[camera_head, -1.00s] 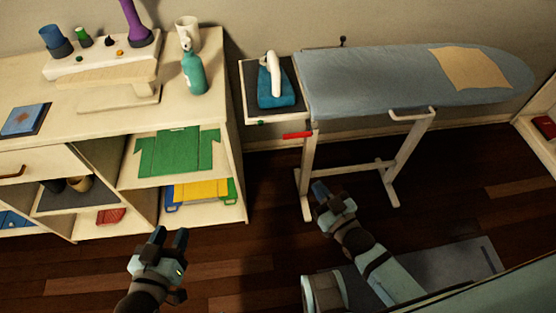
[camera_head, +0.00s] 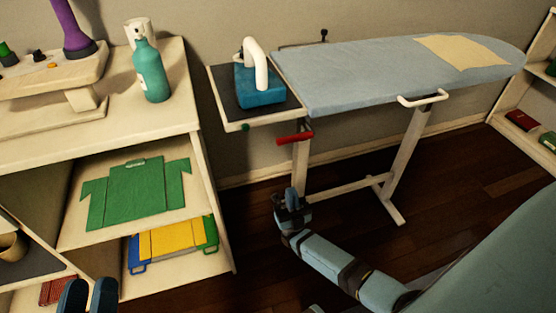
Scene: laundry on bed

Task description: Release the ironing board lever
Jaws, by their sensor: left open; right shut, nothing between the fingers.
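The ironing board (camera_head: 390,75) has a pale blue cover and stands on white legs. A red lever (camera_head: 295,138) sticks out to the left under its left end, roughly level. My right gripper (camera_head: 291,195) is shut and empty. In the picture it is below the lever, in front of the board's left leg, with a visible gap between them. My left gripper (camera_head: 88,292) is open and empty at the bottom left edge, far from the lever. Only its fingers show.
An iron (camera_head: 260,85) stands on the tray (camera_head: 233,115) at the board's left end. A white handle (camera_head: 423,98) is under the board's front edge. A shelf unit (camera_head: 155,122) holds a teal bottle (camera_head: 151,72) and folded clothes. A tan cloth (camera_head: 460,50) lies on the board.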

